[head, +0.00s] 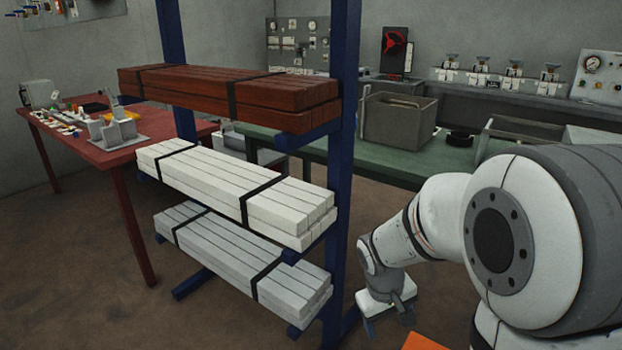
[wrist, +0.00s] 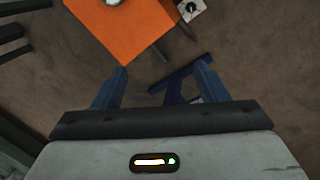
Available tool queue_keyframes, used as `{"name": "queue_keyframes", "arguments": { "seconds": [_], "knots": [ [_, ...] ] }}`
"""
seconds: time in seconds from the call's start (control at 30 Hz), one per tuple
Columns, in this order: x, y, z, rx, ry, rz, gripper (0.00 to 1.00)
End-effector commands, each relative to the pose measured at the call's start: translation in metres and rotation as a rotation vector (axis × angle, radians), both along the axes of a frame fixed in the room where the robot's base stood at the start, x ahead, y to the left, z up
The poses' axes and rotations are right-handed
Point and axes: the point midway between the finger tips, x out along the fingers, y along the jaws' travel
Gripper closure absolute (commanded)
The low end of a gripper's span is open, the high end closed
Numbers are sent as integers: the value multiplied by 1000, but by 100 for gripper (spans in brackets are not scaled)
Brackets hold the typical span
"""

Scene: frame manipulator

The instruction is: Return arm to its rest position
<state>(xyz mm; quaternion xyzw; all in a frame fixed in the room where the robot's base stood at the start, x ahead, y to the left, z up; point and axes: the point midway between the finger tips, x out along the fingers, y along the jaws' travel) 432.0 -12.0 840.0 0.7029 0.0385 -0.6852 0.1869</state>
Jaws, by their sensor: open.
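My arm reaches in from the right of the head view and bends down beside the rack. My gripper (head: 388,320) points down at its end, to the right of the rack's blue upright. In the wrist view my gripper (wrist: 163,70) shows two blue fingers spread wide apart. Nothing is held between them. Brown floor and a blue, frame-like piece (wrist: 180,88) show below the gap, apart from the fingers as far as I can tell.
A blue rack (head: 342,180) holds strapped bundles of brown bars (head: 190,87), cream bars (head: 215,185) and grey bars (head: 225,250) close left of my gripper. A green bench (head: 390,158) stands behind. An orange surface (wrist: 125,30) lies at the wrist view's top. A red table (head: 85,150) stands left.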

Motion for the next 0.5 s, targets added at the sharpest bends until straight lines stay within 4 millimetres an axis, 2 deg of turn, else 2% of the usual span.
{"name": "queue_keyframes", "arguments": {
  "seconds": [0.03, 0.2, 0.4, 0.5],
  "knots": [
    [-11, -1, 33, 18, -26, -31, 33],
    [-49, -1, 96, 85, -84, -131, 33],
    [-94, 4, 155, 169, -149, -227, 33],
    [-111, 7, 172, 204, -172, -260, 33]
  ]
}}
